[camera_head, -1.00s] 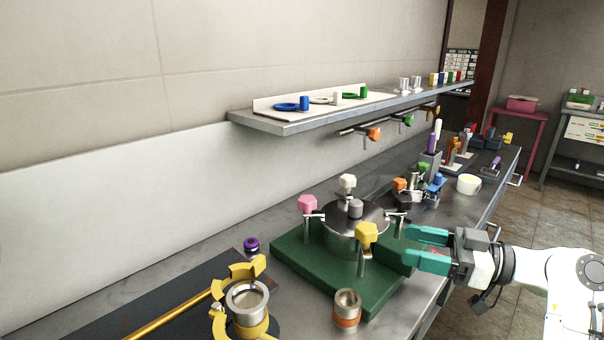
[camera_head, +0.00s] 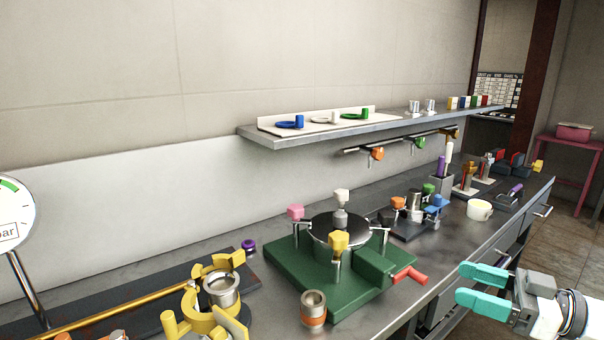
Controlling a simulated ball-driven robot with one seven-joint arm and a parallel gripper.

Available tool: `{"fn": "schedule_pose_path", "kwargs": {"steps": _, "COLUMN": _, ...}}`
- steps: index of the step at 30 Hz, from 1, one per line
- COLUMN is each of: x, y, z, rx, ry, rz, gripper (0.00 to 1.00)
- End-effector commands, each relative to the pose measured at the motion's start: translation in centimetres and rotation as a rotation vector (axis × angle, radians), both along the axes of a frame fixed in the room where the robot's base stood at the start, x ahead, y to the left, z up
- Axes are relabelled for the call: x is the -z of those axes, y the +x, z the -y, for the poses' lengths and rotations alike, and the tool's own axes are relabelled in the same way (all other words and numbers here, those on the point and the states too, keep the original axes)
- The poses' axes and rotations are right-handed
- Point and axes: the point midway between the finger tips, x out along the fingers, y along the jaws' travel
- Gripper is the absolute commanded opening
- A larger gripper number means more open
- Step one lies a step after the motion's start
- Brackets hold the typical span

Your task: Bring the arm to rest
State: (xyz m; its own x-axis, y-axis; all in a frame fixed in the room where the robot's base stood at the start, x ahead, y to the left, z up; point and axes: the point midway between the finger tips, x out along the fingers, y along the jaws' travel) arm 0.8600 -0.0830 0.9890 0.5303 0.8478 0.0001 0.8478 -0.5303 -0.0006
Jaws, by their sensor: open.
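My gripper (camera_head: 484,286) is at the lower right, with two teal fingers pointing left and spread apart. Nothing shows between them. It is off the front edge of the steel bench (camera_head: 470,235), to the right of the green block fixture (camera_head: 290,277). The fixture carries a round steel lid (camera_head: 325,228) and knobs in pink, white, yellow and black. A red handle (camera_head: 410,274) sticks out from its right side, apart from my fingers. Most of my arm is cut off by the right edge of the picture.
A steel cup with an orange band (camera_head: 313,308) stands at the bench's front. A yellow clamp ring (camera_head: 215,290) is at lower left, near a gauge (camera_head: 14,212). A wall shelf (camera_head: 370,125) runs above. The floor (camera_head: 562,215) beyond the bench is clear.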

Motion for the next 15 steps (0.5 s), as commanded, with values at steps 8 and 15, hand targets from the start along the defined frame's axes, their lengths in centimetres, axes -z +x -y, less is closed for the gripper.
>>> {"fn": "schedule_pose_path", "kwargs": {"steps": 8, "x": 3.5, "y": -0.5, "z": -1.2, "rx": 0.035, "ry": -0.030, "rz": -0.129, "gripper": 0.65}}
{"fn": "schedule_pose_path", "kwargs": {"steps": 15, "x": 8.3, "y": -1.9, "z": -2.8, "rx": 0.088, "ry": -0.083, "rz": -0.312, "gripper": 0.65}}
